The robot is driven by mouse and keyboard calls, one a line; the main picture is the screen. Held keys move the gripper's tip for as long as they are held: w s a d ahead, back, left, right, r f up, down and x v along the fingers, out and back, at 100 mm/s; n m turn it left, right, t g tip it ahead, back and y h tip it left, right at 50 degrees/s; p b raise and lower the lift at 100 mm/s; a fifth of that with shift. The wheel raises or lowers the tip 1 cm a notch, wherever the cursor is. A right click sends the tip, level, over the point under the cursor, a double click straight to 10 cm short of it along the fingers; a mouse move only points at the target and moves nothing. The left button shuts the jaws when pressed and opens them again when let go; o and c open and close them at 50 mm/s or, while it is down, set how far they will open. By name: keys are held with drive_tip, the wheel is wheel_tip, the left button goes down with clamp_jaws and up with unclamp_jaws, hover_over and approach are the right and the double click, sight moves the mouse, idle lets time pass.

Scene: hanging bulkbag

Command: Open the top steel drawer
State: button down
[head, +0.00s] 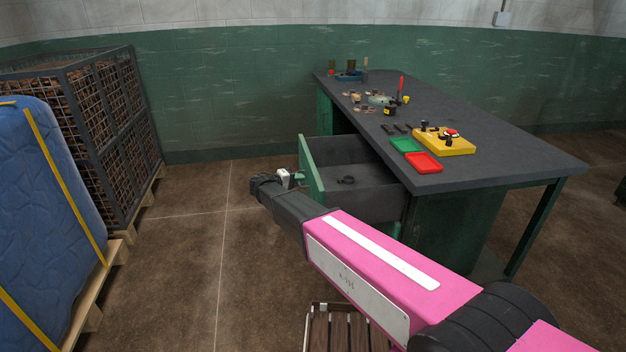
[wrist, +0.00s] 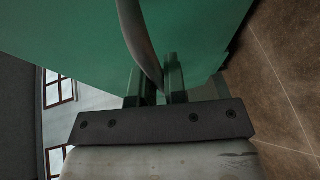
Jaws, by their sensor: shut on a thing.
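The top steel drawer (head: 312,172) of the green workbench (head: 450,225) is pulled well out, its grey inside showing. Its green front also fills the upper wrist view (wrist: 75,35). My gripper (head: 297,178) is at the outer side of the drawer front, at handle height. In the wrist view my gripper (wrist: 155,85) is shut on the curved metal drawer handle (wrist: 138,42), which passes between the two fingers. In the head view the handle is mostly hidden by my wrist. A small dark item (head: 345,180) lies inside the drawer.
The dark bench top (head: 500,150) holds a green tray (head: 405,145), a red tray (head: 423,163), a yellow control box (head: 444,141) and small tools. Wire crates (head: 110,130) and a blue wrapped load (head: 45,180) stand left. The floor (head: 190,240) between is clear.

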drive_tip(key=shift+s+a, duration=0.2)
drive_tip(key=shift+a, duration=0.45)
drive_tip(key=shift+s+a, duration=0.15)
drive_tip(key=shift+a, duration=0.5)
drive_tip(key=c, duration=1.2)
unclamp_jaws()
drive_tip(key=v, duration=1)
drive_tip(key=shift+s+a, duration=0.25)
drive_tip(key=shift+a, duration=0.05)
drive_tip(key=shift+s+a, duration=0.1)
